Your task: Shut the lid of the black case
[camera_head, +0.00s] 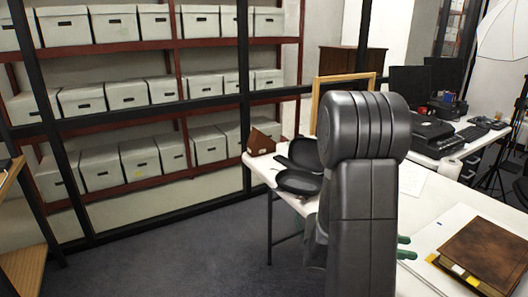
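The black case (297,182) sits near the left end of the white table. It is a small rounded clamshell and stands open. Its lid (303,153) is raised at the back, and its lower half lies flat on the table. My dark grey arm covers the right side of the case and lid. My gripper does not show clearly; the arm's large link hides the area behind it. Small green pieces (404,254) stick out at the arm's right edge, and I cannot tell what they belong to.
A brown wedge-shaped object (260,142) stands left of the case. A wooden frame (318,95) stands behind. A brown book (485,252) lies on papers at right. Monitors and a keyboard (473,133) are farther back. Shelves of archival boxes (127,92) line the left; the floor before them is clear.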

